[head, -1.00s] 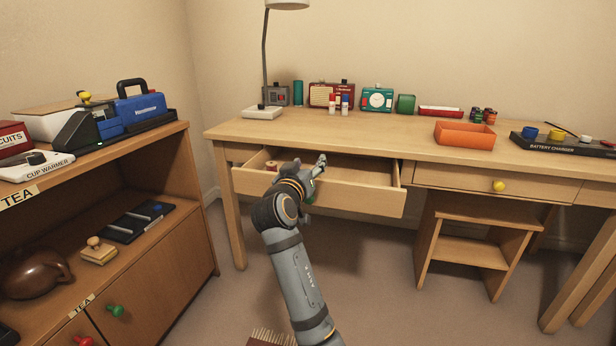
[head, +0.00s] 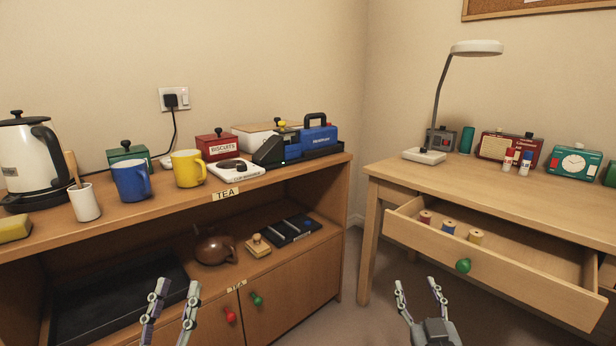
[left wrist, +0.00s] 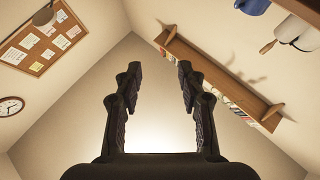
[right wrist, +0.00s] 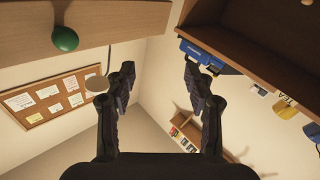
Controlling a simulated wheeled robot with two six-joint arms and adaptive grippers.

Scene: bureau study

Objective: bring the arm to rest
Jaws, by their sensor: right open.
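My left gripper (head: 172,306) shows at the bottom of the head view, in front of the shelf unit. Its fingers are apart with nothing between them, as the left wrist view (left wrist: 153,95) also shows. My right gripper (head: 421,295) is at the bottom of the head view, right of the shelf unit and below left of the open drawer. Its fingers are apart and empty, also in the right wrist view (right wrist: 157,90). Both grippers point upward and touch nothing that I can see.
The desk drawer (head: 490,265) stands open with several thread spools inside; its green knob (head: 463,265) faces the right gripper. The tea shelf unit (head: 290,280) stands at left, with a blue mug (head: 131,181) and yellow mug (head: 188,168) on top. Floor between the furniture is clear.

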